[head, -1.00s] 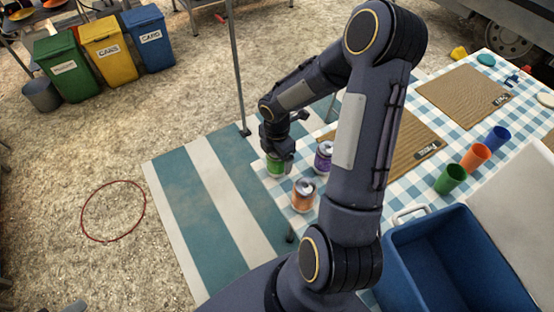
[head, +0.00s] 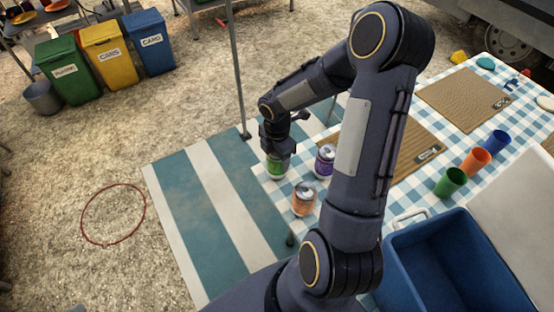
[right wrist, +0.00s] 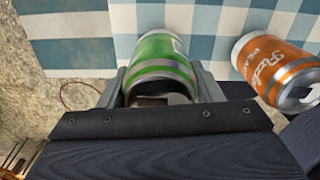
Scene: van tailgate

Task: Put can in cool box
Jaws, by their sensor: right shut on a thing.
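A green can (head: 277,168) stands near the left corner of the checked table, and it also shows in the right wrist view (right wrist: 163,58). My right gripper (head: 278,153) is above it and shut on it, with a finger on each side (right wrist: 160,85). An orange can (head: 304,199) stands nearer, and it also shows at the right of the right wrist view (right wrist: 280,65). A purple can (head: 325,160) stands to the right of the green one. The blue cool box (head: 445,265) is open at the lower right, its pale lid (head: 515,195) raised. My left gripper is not in view.
Green (head: 450,181), orange (head: 475,159) and blue (head: 497,142) cups stand behind the cool box on the checked table (head: 400,195). Brown mats (head: 463,97) lie farther back. My right arm crosses between the cans and the cool box. A striped mat (head: 215,210) lies on the ground.

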